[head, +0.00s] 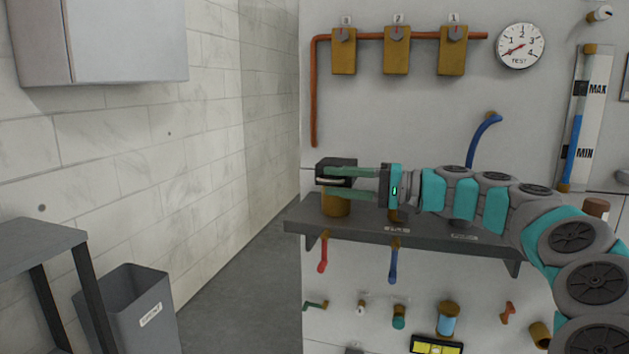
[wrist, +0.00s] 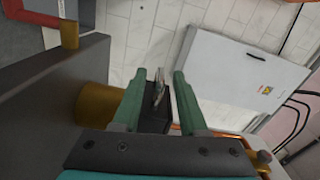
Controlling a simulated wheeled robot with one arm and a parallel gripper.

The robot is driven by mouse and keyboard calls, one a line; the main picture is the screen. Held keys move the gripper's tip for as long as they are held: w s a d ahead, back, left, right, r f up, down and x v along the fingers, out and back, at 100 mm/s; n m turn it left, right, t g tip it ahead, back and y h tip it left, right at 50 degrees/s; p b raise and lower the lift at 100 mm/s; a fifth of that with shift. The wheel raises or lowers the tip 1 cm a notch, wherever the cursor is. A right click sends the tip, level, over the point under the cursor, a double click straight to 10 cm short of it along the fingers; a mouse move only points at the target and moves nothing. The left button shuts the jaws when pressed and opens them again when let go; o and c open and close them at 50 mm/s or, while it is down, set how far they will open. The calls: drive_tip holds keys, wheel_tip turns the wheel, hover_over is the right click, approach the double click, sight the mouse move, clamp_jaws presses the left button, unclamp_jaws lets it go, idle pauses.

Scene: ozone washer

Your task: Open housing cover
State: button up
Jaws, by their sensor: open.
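The housing, a brass cylinder (head: 336,206) with a black cover (head: 337,165), stands at the left end of the grey shelf. A silver handle (head: 328,181) is on the cover's left side. In the wrist view the handle (wrist: 159,84) stands out from the black cover (wrist: 156,118) between my fingers, and the brass body (wrist: 93,106) is to the left. My gripper (head: 338,179) reaches in from the right with its green fingers at the cover. The fingers (wrist: 165,78) are open on both sides of the handle. I cannot tell whether either finger touches it.
The grey shelf (head: 430,232) has red and blue levers (head: 322,254) below it. An orange pipe with brass valves (head: 397,52) runs above. A grey bin (head: 130,308) and dark table (head: 40,240) stand at left. The floor between bin and shelf is free.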

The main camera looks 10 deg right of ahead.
sight(322, 180)
drive_tip(key=x, duration=0.5)
clamp_jaws()
idle(1.4)
